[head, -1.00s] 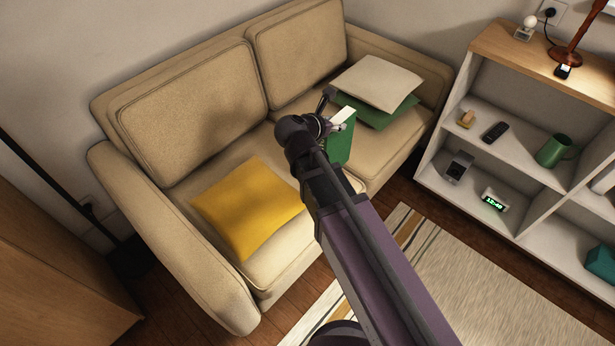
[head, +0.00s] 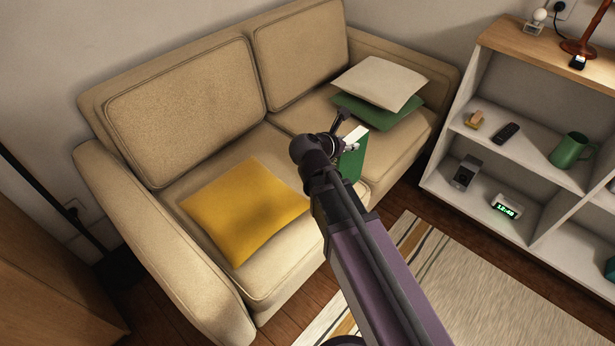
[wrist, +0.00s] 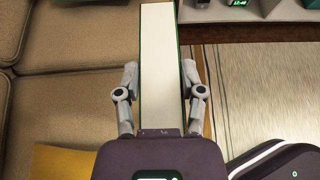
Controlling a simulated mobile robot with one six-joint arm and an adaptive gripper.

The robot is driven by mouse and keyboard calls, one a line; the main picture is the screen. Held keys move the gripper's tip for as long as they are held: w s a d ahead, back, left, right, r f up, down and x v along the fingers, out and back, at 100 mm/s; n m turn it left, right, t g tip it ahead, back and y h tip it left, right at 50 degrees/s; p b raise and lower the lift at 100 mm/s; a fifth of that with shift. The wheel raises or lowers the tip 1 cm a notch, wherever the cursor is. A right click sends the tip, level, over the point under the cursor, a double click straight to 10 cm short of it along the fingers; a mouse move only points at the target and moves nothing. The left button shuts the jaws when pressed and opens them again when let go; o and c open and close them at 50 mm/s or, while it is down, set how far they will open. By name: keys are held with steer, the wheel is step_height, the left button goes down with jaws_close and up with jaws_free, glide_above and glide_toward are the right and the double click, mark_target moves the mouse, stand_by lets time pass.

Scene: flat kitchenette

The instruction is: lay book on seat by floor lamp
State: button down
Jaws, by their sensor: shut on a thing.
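A green book (head: 353,165) with white pages is held upright in my gripper (head: 350,144), over the front of the sofa's right seat. In the wrist view, both fingers of my gripper (wrist: 159,75) press on the sides of the book (wrist: 160,40), page edges towards the camera. The beige sofa (head: 275,275) has two seats. A yellow cushion (head: 240,210) lies on the left seat, the one by the floor lamp. Only the black pole and dark base of the floor lamp (head: 120,267) show at the far left. My arm hides part of the sofa front.
A beige cushion (head: 380,82) and a green cushion (head: 398,115) lie stacked on the right seat. A white shelf (head: 437,177) with a mug, clock and small items stands right of the sofa. A wooden cabinet (head: 50,290) is at left. A striped rug (head: 460,285) covers the floor.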

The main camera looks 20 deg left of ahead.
stand_by(0.4)
steer(key=w+a, duration=0.3)
steer(key=a, duration=0.4)
steer(key=w+a+f+b, duration=0.1)
steer(key=w+a, duration=0.2)
steer(key=a, duration=0.4)
steer(key=shift+w+a+f, duration=0.25)
steer(key=shift+w, duration=0.15)
steer(key=shift+f+b, duration=0.1)
steer(key=shift+b, duration=0.25)
steer(key=shift+f+b, duration=1.7)
steer(key=shift+f, duration=0.1)
steer(key=shift+c, duration=1)
jaws_free()
steer(key=shift+r, duration=0.2)
